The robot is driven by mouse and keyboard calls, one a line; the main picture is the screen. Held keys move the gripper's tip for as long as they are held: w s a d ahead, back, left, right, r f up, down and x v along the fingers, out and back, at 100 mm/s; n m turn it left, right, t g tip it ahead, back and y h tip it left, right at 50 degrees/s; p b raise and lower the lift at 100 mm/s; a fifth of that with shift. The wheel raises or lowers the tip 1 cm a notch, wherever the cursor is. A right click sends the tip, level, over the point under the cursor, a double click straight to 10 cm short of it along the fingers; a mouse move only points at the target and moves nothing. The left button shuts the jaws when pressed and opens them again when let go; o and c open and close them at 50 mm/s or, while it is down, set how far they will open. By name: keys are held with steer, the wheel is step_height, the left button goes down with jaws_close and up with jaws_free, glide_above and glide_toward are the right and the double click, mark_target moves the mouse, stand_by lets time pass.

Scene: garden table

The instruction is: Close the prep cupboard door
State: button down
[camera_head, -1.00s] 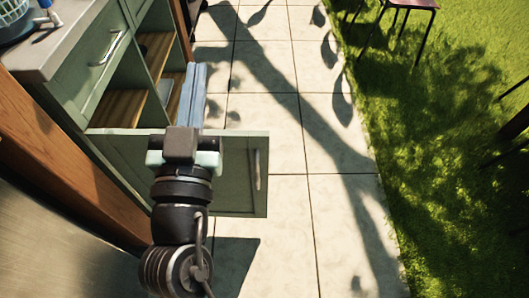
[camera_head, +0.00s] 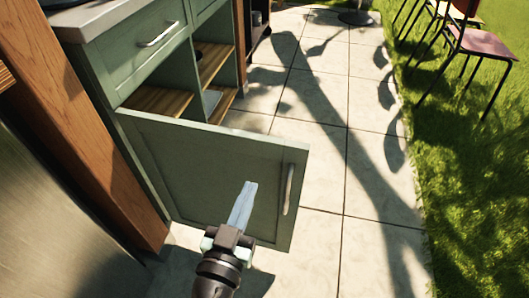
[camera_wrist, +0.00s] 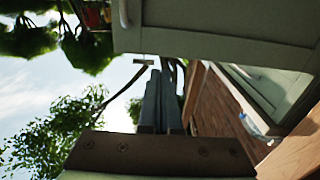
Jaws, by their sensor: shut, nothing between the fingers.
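The prep cupboard (camera_head: 150,60) is green with a grey top, at the left in the head view. Its door (camera_head: 175,160) stands wide open, swung out over the paving, with its outer face and metal handle (camera_head: 288,188) toward me. Wooden shelves (camera_head: 160,100) show inside. My gripper (camera_head: 248,188) is shut and empty, its fingers overlapping the door's outer face, left of the handle. I cannot tell whether they touch it. In the wrist view the fingers (camera_wrist: 160,105) are together, and a green panel with a handle (camera_wrist: 230,30), apparently the door, spans the top.
A wooden post (camera_head: 75,120) and a metal surface (camera_head: 45,200) stand at the left. Paving (camera_head: 320,100) is clear to the right of the door. Chairs (camera_head: 470,45) stand on the grass at the upper right.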

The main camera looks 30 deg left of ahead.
mark_target(267, 145)
steer(key=p+x, duration=0.1)
steer(key=x, duration=0.9)
steer(key=shift+w, duration=0.1)
